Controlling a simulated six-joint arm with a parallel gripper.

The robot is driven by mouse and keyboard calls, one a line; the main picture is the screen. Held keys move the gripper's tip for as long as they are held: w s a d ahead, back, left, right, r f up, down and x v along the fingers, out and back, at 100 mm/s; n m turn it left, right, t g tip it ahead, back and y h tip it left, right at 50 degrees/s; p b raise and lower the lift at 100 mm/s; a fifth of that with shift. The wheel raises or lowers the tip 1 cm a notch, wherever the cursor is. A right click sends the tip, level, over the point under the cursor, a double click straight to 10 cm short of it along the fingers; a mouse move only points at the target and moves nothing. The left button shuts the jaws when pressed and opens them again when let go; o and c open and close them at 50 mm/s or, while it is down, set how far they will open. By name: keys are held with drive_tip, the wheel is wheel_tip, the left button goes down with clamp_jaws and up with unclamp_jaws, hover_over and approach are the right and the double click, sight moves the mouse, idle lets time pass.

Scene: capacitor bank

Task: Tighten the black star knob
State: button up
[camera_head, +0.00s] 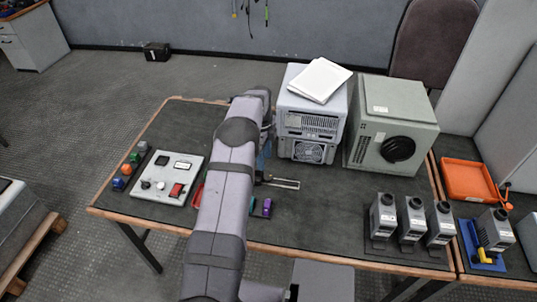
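I cannot pick out a black star knob with certainty. Three grey upright units (411,226) at the front right carry dark round tops, too small to tell whether they are star-shaped. A fourth grey unit (493,232) with a dark top stands on a blue base further right. A pale panel (168,178) at the left has a dark control, a white knob and a red switch. My arm crosses the middle of the table, bent down at its far end. My gripper is mostly hidden behind the arm, and its fingers cannot be made out.
A light grey box (310,123) with white papers (320,80) on top and a green-grey cabinet (391,125) stand at the back. A slotted metal piece (280,183) shows beside my arm. An orange tray (468,180) is at right. The table middle-right is clear.

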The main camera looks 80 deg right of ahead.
sight(269, 176)
drive_tip(key=m, duration=1)
drive_tip(key=s+m, duration=0.1)
drive_tip(key=m, duration=1.9)
drive_tip(key=shift+s+d+m+g, duration=0.25)
drive_tip(key=shift+d+m+g, duration=0.05)
drive_tip(key=shift+d+g, duration=0.1)
drive_tip(key=shift+f, duration=0.2)
drive_tip(key=shift+f+b, duration=2.95)
drive_tip(key=shift+f, duration=1.4)
